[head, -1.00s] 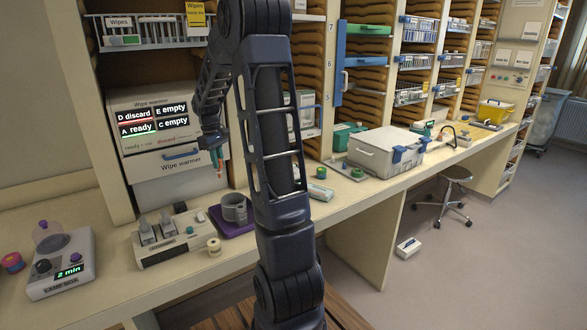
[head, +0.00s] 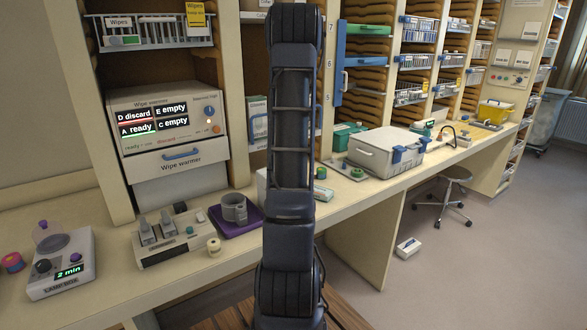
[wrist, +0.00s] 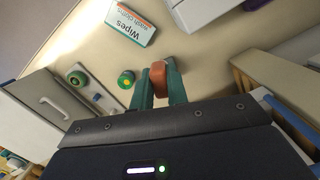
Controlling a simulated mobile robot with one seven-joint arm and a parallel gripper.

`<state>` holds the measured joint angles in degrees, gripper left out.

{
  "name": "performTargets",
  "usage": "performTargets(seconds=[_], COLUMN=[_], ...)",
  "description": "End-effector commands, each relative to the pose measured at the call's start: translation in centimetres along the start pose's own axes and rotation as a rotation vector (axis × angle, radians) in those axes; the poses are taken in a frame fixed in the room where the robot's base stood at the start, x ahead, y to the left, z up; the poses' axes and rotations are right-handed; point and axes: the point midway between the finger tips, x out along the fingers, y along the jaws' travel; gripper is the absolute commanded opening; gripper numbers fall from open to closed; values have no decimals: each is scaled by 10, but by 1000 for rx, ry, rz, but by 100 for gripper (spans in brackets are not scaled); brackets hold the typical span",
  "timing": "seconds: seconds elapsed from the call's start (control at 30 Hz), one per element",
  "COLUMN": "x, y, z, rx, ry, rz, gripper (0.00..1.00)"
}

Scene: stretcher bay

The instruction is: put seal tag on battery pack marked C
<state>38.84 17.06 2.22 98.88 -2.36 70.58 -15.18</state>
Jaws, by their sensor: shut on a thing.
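In the wrist view my gripper (wrist: 159,90) has two teal fingers shut on a reddish-brown, round-edged piece (wrist: 158,76). It may be the seal tag, but no marking on it can be read. My gripper is hidden behind my upright arm in the head view. A grey device (head: 172,240) on the counter bears two upright grey blocks (head: 147,232); whether these are battery packs I cannot tell. No battery pack marked C can be made out.
A purple tray (head: 228,224) with a grey cup (head: 234,207) and a cream spool (head: 214,245) stand near the grey device. A lidded grey case (head: 377,154) stands farther right. The wrist view shows a Wipes box (wrist: 131,22) and a green-yellow knob (wrist: 126,79).

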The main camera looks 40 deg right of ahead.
Motion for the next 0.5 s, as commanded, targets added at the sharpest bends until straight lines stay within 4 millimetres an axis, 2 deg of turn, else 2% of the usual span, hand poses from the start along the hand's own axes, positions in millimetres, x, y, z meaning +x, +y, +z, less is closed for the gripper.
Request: performTargets(seconds=[0.1,0.3,0.4,0.5], x=[-4,-13,-20,-28], y=[25,59,74,81], z=[0,-1,-4,-9], rx=[47,98,107,89], ry=[-1,-3,-4,-5], rz=[-6,-13,-14,-12], gripper=[0,0,0,0])
